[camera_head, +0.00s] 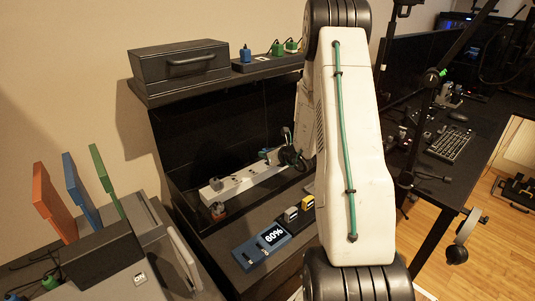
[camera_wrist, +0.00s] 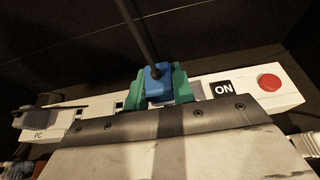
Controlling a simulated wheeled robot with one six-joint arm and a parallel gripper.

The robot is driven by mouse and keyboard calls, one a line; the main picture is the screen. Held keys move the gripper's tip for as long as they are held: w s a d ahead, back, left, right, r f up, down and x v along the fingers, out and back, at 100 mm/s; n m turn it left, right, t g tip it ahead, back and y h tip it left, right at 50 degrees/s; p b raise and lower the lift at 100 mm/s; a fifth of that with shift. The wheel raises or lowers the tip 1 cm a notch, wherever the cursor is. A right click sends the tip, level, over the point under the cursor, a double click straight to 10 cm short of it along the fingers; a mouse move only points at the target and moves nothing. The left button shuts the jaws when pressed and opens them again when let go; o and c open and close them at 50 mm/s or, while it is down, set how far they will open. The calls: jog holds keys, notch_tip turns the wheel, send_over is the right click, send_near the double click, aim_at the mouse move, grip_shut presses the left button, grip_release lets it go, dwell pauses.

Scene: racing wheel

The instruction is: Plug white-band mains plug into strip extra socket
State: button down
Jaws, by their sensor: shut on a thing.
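The white power strip (camera_head: 235,182) lies on the dark desk shelf; in the wrist view its right end (camera_wrist: 290,92) has an ON label and a red button, and its left end a PC label. My gripper (camera_wrist: 158,90) has green parts either side of a blue plug (camera_wrist: 158,72) with a black cable rising from it. The gripper is shut on this plug, over the middle of the strip. A pale patch shows below the blue part; I cannot tell if it is a white band. The plug's pins and the socket beneath are hidden. In the head view my arm covers most of the gripper.
A dark box (camera_head: 180,68) and another strip with green and blue plugs (camera_head: 265,58) stand on the upper shelf. Orange, blue and green panels stand at left (camera_head: 85,195). A keyboard (camera_head: 449,145) is at right.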

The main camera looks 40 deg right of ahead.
jog(key=shift+f, duration=1.3)
dwell(0.4)
jog(key=c, duration=1.1)
grip_release()
jog(key=v, duration=0.7)
jog(key=shift+s, duration=0.4)
jog(key=shift+r, duration=0.15)
